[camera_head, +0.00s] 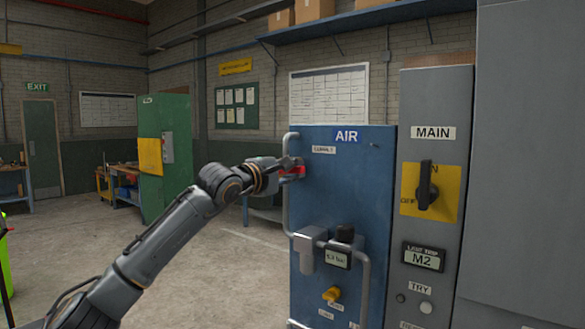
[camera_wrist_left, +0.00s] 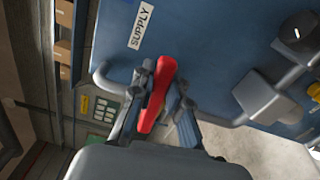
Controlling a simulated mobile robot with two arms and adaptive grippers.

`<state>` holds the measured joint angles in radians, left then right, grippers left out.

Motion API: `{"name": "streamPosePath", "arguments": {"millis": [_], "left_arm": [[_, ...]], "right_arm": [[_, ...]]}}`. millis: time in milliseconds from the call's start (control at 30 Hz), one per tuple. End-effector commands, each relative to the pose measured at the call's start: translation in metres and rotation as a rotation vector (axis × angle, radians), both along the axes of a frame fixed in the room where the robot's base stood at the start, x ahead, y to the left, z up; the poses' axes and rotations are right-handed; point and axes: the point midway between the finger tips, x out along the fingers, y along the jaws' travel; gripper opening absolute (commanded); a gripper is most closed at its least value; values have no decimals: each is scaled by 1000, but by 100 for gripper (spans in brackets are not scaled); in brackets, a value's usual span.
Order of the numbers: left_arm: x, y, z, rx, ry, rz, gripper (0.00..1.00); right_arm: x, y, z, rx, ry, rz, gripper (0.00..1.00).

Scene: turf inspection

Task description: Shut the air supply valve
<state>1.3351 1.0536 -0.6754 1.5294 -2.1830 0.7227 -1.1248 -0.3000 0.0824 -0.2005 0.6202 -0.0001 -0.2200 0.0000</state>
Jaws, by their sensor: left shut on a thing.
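The air supply valve has a red handle (camera_head: 293,170) on the grey pipe at the left edge of the blue AIR panel (camera_head: 341,190). My left gripper (camera_head: 288,166) is at the handle, its arm coming in from the left. In the left wrist view the red handle (camera_wrist_left: 155,95) lies between the two fingers of my left gripper (camera_wrist_left: 158,108), which is shut on it. A SUPPLY label (camera_wrist_left: 139,26) is on the blue panel beside it. The valve's body is mostly hidden by the fingers. My right gripper is in neither view.
Below on the panel are a grey regulator with a gauge (camera_head: 337,258) and a yellow knob (camera_head: 331,294). The MAIN cabinet with a black rotary switch (camera_head: 427,186) stands to the right. A green cabinet (camera_head: 166,150) stands behind at left. The floor at left is open.

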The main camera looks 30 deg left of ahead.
Motion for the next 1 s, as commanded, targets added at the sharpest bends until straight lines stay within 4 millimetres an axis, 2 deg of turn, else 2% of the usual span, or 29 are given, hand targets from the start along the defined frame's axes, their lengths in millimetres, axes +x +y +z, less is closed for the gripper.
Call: {"name": "streamPosePath", "arguments": {"millis": [300, 800, 833, 900, 933, 1000], "left_arm": [[0, -1, -9, 102, -4, -1, 0], [0, -1, -10, 116, -4, 0, 0], [0, -1, -10, 115, -4, 0, 21], [0, -1, -10, 115, -4, 0, 36], [0, -1, -10, 115, -4, 0, 40], [0, -1, -9, 115, -5, 0, 40]], "right_arm": [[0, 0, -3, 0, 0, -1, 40], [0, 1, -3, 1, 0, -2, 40], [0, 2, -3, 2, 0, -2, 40], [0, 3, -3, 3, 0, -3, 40], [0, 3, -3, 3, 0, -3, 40], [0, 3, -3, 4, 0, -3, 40]]}}
